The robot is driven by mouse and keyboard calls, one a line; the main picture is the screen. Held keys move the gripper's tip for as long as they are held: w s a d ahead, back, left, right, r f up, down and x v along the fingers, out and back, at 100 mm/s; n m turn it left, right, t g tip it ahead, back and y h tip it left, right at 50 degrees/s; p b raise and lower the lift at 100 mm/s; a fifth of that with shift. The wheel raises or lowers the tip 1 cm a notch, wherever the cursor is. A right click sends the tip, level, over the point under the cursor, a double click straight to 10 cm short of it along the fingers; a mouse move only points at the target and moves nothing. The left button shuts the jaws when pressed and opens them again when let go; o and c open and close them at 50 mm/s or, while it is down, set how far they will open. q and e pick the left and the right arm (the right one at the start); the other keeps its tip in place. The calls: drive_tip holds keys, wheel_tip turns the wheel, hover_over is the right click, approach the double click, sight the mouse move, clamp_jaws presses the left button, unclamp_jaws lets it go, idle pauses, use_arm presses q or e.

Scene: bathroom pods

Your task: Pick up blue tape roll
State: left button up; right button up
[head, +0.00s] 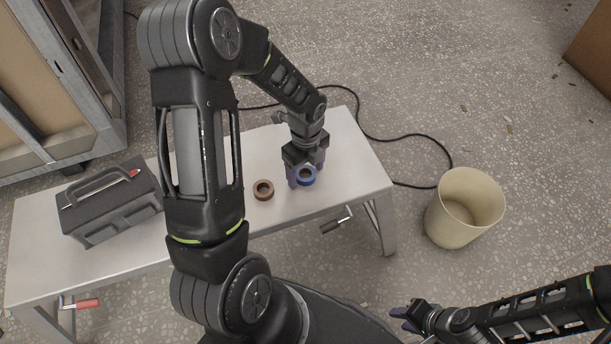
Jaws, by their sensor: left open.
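The blue tape roll (306,177) lies on the white bench (352,165) toward its right end. My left gripper (303,174) is right at the roll, pointing down, with its purple fingers on either side of it. Its jaws are open; whether a finger touches the roll I cannot tell. Part of the roll is hidden by the gripper. My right gripper (402,318) is low at the bottom of the head view, away from the bench, and whether it is open or shut is unclear.
A brown tape roll (263,190) lies just left of the blue one. A black toolbox (108,203) stands on the bench's left part. A cream bucket (462,208) stands on the floor at right, near a black cable (437,144). The bench's right end is clear.

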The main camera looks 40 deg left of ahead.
sight(306, 173)
idle(0.6)
use_arm(q)
drive_tip(key=c, duration=1.4)
wheel_tip(306, 173, up, 10)
drive_tip(key=shift+p, duration=1.25)
